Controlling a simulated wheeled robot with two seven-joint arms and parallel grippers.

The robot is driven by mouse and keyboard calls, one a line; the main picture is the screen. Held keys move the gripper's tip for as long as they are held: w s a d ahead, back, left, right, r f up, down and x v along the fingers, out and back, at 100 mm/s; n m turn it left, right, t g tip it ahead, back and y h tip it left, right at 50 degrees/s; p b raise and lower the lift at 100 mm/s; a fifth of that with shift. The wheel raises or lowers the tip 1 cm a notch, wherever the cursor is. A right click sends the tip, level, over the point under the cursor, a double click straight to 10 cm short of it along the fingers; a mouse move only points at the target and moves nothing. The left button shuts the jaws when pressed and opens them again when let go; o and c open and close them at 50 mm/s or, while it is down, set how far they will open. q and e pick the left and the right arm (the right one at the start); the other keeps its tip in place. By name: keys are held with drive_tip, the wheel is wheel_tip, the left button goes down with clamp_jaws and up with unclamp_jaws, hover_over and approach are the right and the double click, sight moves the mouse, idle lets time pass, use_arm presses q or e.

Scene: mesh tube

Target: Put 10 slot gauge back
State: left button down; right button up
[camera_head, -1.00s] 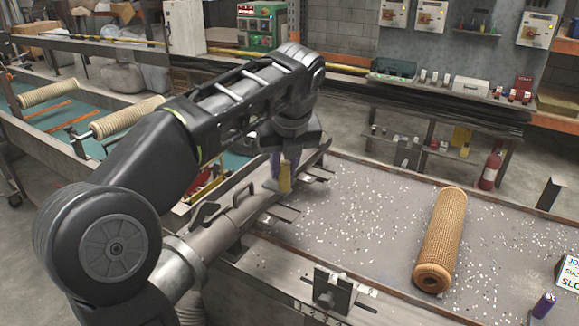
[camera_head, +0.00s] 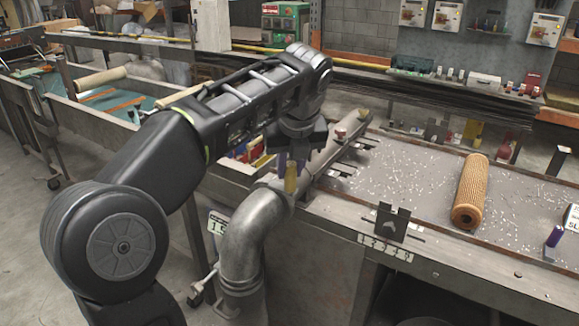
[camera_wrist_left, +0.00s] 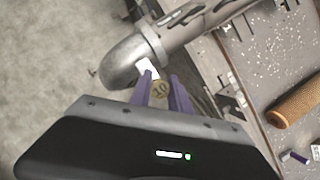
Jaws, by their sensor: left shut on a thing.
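A dark notched bracket (camera_head: 391,221) stands on the table's front edge, above a strip of numbered labels (camera_head: 385,247). My right gripper is not in view.
A tan mesh tube (camera_head: 470,192) lies on the grey table, which is littered with white flecks. A purple piece (camera_head: 553,242) and a white sign (camera_head: 572,217) are at the right edge. A bin with rolls (camera_head: 95,82) stands at the left.

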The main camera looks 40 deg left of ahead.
use_arm(q)
drive_tip(key=shift+s+d+f, duration=0.15)
drive_tip(key=shift+d+f, duration=0.2)
drive_tip(key=d+f+n+g, duration=0.2)
drive_tip(key=d+f+n, duration=0.5)
drive_tip(key=f, duration=0.6)
drive_tip(key=w+d+f+n+g, duration=0.1)
drive_tip(key=d+f+n+g, duration=0.2)
drive_tip(key=d+f+n, duration=0.4)
drive_tip(key=d+f, duration=0.5)
drive_tip(key=f, duration=0.1)
drive_tip(key=shift+d+f+n+g, duration=0.3)
drive_tip(key=shift+n, duration=0.1)
